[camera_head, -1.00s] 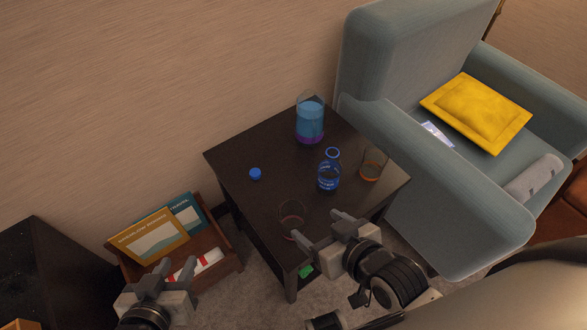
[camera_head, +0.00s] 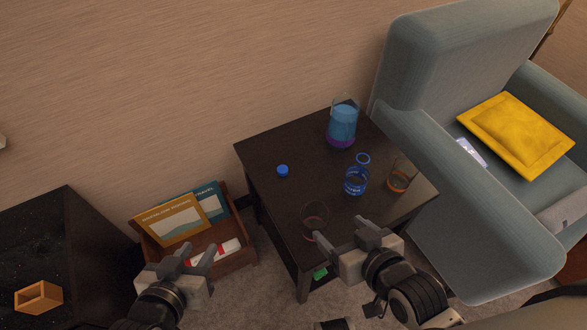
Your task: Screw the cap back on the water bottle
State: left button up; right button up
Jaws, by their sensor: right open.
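A small blue cap (camera_head: 283,170) lies on the dark side table (camera_head: 262,148), left of the bottle. The clear water bottle (camera_head: 356,181) with blue markings stands upright on the table, its round mouth uncovered. My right gripper (camera_head: 340,226) is open and empty at the table's front edge, in front of the bottle and apart from it. My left gripper (camera_head: 194,250) has its fingers spread and is empty, in front of the wooden crate, well away from cap and bottle.
A blue jug (camera_head: 342,124) stands at the back of the table. One glass (camera_head: 398,178) stands right of the bottle, another (camera_head: 314,218) near the front edge by my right gripper. A crate (camera_head: 250,252) with books is left, an armchair (camera_head: 440,160) right.

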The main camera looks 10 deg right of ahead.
aim_at(358, 174)
jog(key=k, duration=0.5)
jog(key=u, duration=1.05)
jog(key=i, duration=0.7)
jog(key=z, duration=0.55)
